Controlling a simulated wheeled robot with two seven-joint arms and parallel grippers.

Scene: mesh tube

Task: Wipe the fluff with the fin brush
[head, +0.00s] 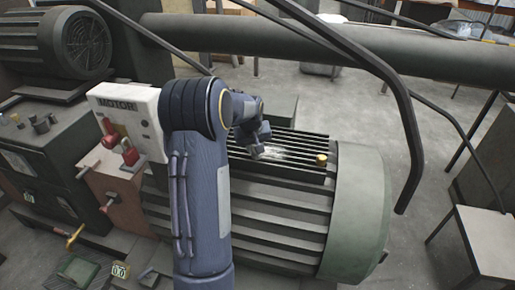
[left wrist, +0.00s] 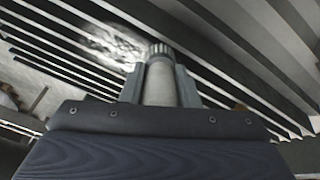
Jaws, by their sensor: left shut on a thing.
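The pale fluff (head: 285,153) lies on the dark fins on top of the green motor (head: 357,210), and shows at the upper left of the left wrist view (left wrist: 112,42). My left gripper (head: 258,140) is over the fins just left of the fluff. In the left wrist view my left gripper (left wrist: 160,90) is shut on the fin brush (left wrist: 160,83), a pale cylinder with a ridged grey end. The brush end is beside the fluff; I cannot tell whether it touches. In the head view the brush is mostly hidden by the gripper. My right gripper is not in view.
A brass fitting (head: 321,160) stands on the motor right of the fluff. A MOTOR box (head: 125,118) with red levers stands left of my arm. A thick pipe (head: 330,48) and a dark bent bar (head: 385,80) cross behind and right of the motor.

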